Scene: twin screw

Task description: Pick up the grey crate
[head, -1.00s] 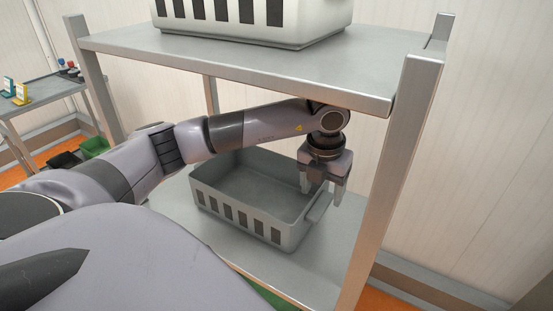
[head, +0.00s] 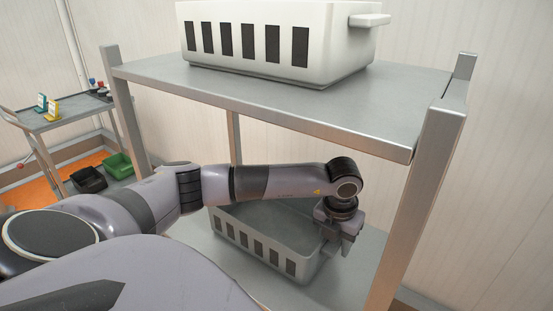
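The grey crate (head: 262,252) sits on the lower shelf of a metal rack, with a row of dark slots along its front side. My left arm reaches in over the crate's back part and hides some of its rim. My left gripper (head: 344,250) points down at the crate's right end, where the handle is. Its fingers overlap the handle area in the picture, so I cannot tell whether they are closed on it. My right gripper is out of the picture.
The upper shelf (head: 390,108) lies just above my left arm and holds a white crate (head: 235,58). A rack post (head: 425,190) stands right of the gripper. A side table (head: 70,114) with small items and green (head: 117,165) and black (head: 89,179) bins are at the left.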

